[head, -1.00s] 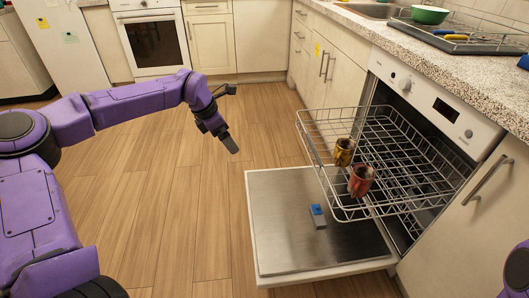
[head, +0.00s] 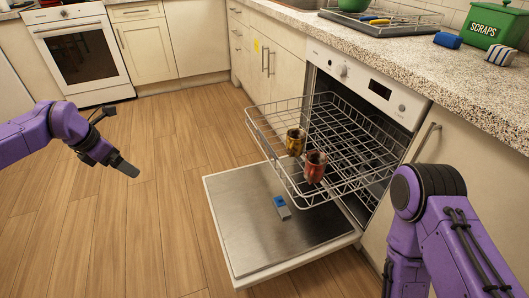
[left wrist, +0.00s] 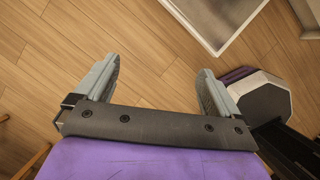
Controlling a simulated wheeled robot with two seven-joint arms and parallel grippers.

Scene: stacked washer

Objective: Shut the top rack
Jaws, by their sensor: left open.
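The top rack (head: 350,162) is a wire rack pulled out of the dishwasher (head: 352,88), over its lowered door (head: 235,228). A yellow mug (head: 295,141) and a red mug (head: 315,166) stand in its front part. My left gripper (head: 126,168) is open and empty, over the floor to the left of the door and apart from the rack. In the left wrist view its fingers (left wrist: 155,85) are spread with bare floor between them. My right arm shows at the right in the head view, but its gripper is out of view.
A blue and grey block (head: 281,207) lies on the lowered door. The counter (head: 390,55) above holds a dish tray (head: 385,18), a green scraps bin (head: 494,24) and sponges. The wooden floor left of the door is clear.

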